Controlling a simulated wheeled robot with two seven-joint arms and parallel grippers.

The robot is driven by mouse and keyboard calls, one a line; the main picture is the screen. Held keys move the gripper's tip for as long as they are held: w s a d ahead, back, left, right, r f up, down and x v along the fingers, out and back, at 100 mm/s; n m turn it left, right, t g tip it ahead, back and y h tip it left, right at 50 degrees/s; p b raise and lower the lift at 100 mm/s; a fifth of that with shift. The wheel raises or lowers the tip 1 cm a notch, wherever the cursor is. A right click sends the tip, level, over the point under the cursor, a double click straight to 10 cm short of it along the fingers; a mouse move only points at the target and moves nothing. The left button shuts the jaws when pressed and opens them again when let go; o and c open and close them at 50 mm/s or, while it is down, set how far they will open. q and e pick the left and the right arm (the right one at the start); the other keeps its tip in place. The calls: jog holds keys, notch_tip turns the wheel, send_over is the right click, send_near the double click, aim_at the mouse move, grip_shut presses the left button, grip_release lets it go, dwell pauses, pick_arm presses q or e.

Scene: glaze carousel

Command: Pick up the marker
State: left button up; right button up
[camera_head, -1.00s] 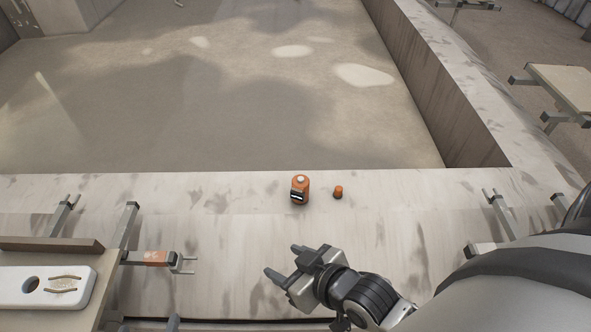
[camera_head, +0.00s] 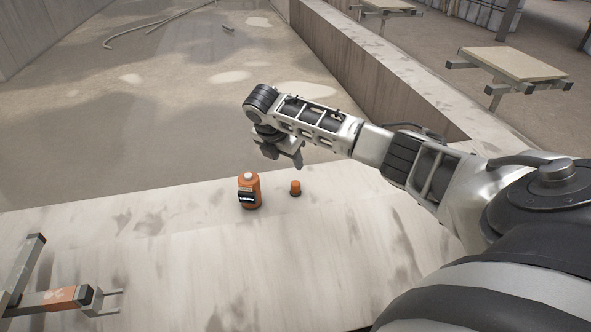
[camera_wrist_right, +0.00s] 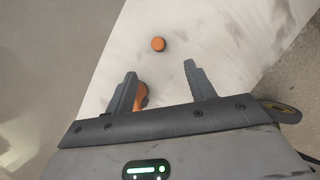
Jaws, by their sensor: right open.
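A squat orange canister (camera_head: 249,192) with a pale top and a small dark display stands upright on the pale ledge. A small orange cylinder (camera_head: 295,188) stands just to its right. I cannot tell for certain which one is the marker. My right gripper (camera_head: 283,157) is open and empty, above and beyond the two. In the right wrist view the small cylinder (camera_wrist_right: 158,44) shows ahead of the gap between the fingers (camera_wrist_right: 160,80). The canister (camera_wrist_right: 141,97) is partly hidden behind the left finger and the gripper body. My left gripper is not in view.
The ledge (camera_head: 180,270) is mostly clear around both items. A metal bracket with an orange band (camera_head: 62,298) and a fork end juts in at the lower left. A low wall (camera_head: 370,70) runs along the right. A table (camera_head: 515,63) stands beyond it.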

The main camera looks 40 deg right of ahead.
jog(key=b, duration=0.4)
send_near(295, 183)
jog(key=x, duration=0.4)
jog(key=shift+s+d+f, duration=0.25)
jog(key=shift+s+f, duration=0.05)
jog(key=shift+f, duration=0.1)
jog(key=shift+d+f+b, duration=0.2)
jog(key=shift+f+b, duration=0.1)
jog(key=shift+f, duration=0.1)
jog(key=b+x, duration=0.2)
jog(key=x, duration=0.1)
jog(key=b+x, duration=0.1)
jog(key=shift+w+a+f+b, duration=0.15)
jog(key=shift+w+f+b, duration=0.15)
jog(key=shift+f, duration=0.25)
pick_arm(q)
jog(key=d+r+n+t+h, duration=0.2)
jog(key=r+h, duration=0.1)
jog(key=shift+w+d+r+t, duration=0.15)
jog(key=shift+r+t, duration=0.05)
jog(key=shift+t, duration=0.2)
pick_arm(e)
jog(key=c, duration=1)
